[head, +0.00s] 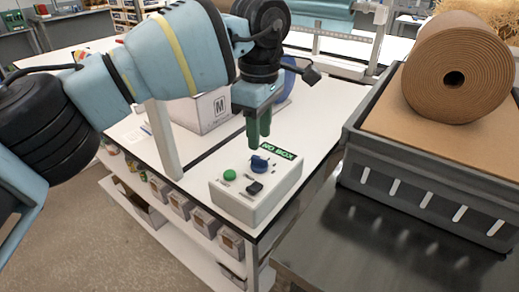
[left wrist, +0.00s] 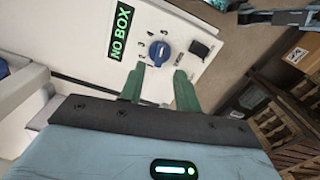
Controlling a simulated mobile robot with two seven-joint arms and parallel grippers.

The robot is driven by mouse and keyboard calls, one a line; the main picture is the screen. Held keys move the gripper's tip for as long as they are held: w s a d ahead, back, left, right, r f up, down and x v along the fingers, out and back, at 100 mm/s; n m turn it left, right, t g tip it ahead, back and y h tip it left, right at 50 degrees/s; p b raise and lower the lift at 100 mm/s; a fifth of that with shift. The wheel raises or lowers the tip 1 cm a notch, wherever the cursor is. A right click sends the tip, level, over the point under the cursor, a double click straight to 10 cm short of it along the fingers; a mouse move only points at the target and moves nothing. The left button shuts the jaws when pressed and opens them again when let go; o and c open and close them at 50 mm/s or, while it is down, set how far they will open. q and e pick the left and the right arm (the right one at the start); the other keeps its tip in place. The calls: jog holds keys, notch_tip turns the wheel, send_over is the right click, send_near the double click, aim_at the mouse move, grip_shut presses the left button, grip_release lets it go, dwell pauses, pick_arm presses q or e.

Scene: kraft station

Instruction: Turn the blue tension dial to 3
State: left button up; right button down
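A white control box (head: 232,199) stands on the white table's near corner, with a blue dial (head: 259,164), green button (head: 229,175), black switch (head: 254,188) and NO BOX display (head: 278,149). My left gripper (head: 258,143) points down just above the dial, its green fingers apart and empty. In the left wrist view the dial (left wrist: 159,54) sits just beyond and between the open fingertips (left wrist: 159,72); contact cannot be told. The dial has a pale pointer mark and small numbers around it. Which number it points to is not clear. My right gripper is not recognisable in either view.
A grey crate (head: 430,196) with a brown paper roll (head: 458,68) stands on the dark metal table (head: 330,245) at right. A white carton (head: 203,110) stands behind the box. Small bins (head: 200,222) line the shelf below. A dark mechanical part (left wrist: 280,17) shows at the wrist view's upper right.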

aim_at(259, 157)
pick_arm(q)
jog(key=shift+f, duration=2.65)
jog(key=shift+c, duration=0.3)
grip_shut()
